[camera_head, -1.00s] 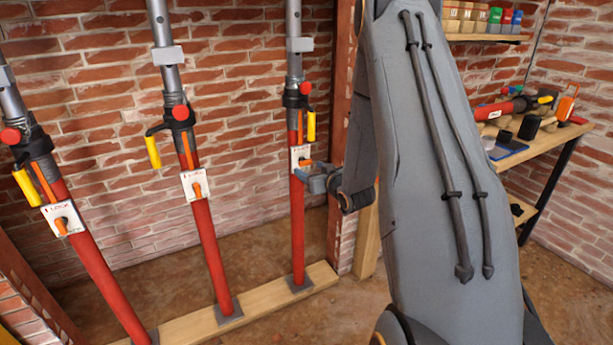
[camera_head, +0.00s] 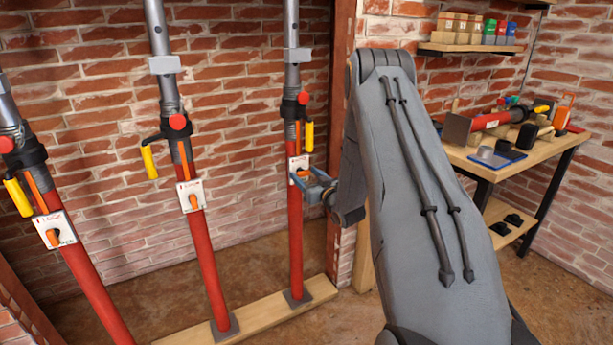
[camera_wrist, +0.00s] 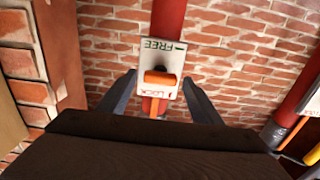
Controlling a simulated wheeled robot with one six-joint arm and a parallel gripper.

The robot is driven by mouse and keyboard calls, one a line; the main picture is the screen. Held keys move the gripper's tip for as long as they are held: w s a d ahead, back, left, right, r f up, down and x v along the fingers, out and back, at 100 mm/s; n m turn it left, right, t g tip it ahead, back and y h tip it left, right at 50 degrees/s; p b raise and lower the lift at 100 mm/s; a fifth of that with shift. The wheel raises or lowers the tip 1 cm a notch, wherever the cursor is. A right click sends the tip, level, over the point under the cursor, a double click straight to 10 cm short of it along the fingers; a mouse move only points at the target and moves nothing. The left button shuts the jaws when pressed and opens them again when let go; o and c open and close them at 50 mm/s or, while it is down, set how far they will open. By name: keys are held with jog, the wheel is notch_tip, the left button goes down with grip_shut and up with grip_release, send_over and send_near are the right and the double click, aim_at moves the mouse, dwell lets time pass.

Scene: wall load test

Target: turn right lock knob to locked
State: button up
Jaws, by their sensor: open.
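The right lock knob (camera_head: 302,173) is a small orange piece on a white plate (camera_head: 298,162), fixed to the right red post (camera_head: 296,240). In the wrist view the knob (camera_wrist: 160,77) lies crosswise on its upside-down plate (camera_wrist: 150,48), marked FREE and LOCK. My gripper (camera_head: 312,182) is at this plate, partly covering the knob in the head view. In the wrist view my gripper (camera_wrist: 160,79) is open, with one finger on each side of the knob and a gap beside each. Contact is not visible.
A middle post (camera_head: 207,265) and a left post (camera_head: 95,295) carry similar plates and knobs. A wooden beam (camera_head: 165,338) runs along the floor. A wooden upright (camera_head: 342,120) stands close behind my arm. A workbench (camera_head: 540,155) with tools is at the right.

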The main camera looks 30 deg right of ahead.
jog(key=shift+c, duration=0.2)
jog(key=c, duration=1)
jog(key=shift+n, duration=0.3)
jog(key=n+b, duration=0.1)
jog(key=n, duration=0.2)
jog(key=shift+n, duration=0.3)
jog(key=n+b, duration=0.1)
jog(key=n, duration=0.3)
jog(key=shift+a+f+b, duration=0.1)
jog(key=shift+a+b, duration=0.05)
jog(key=shift+b, duration=0.2)
jog(key=n+b, duration=0.1)
jog(key=n, duration=0.4)
jog(key=shift+f+b, duration=0.1)
jog(key=shift+b, duration=0.3)
jog(key=n+b, duration=0.2)
jog(key=n, duration=0.2)
jog(key=shift+n, duration=0.3)
